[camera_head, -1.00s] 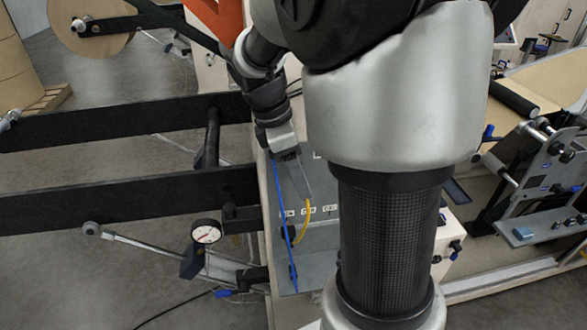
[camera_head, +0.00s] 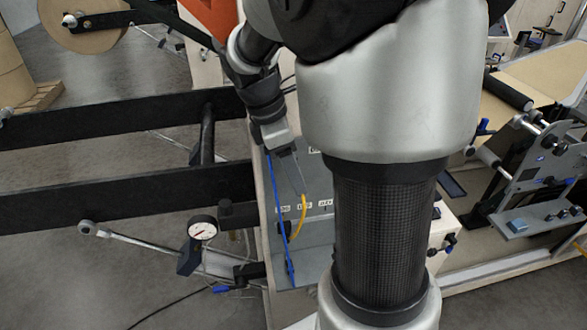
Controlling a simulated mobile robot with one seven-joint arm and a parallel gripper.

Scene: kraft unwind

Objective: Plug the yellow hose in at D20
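The yellow hose (camera_head: 303,216) is a short curved piece against the grey panel (camera_head: 319,232). Its upper end is at the tips of my gripper (camera_head: 302,192), and its lower end curves down and left towards a dark round part. My gripper points down from the wrist, its fingers seen as a thin edge. I cannot tell whether the fingers are closed on the hose. Small white labels (camera_head: 325,203) sit in a row on the panel, too small to read, so I cannot pick out D20. My arm hides the panel's right side.
A blue hose (camera_head: 274,200) runs down the panel's left side. A pressure gauge (camera_head: 202,229), a metal rod (camera_head: 135,238) and black beams (camera_head: 120,199) stand to the left. A machine with rollers (camera_head: 540,150) is on the right.

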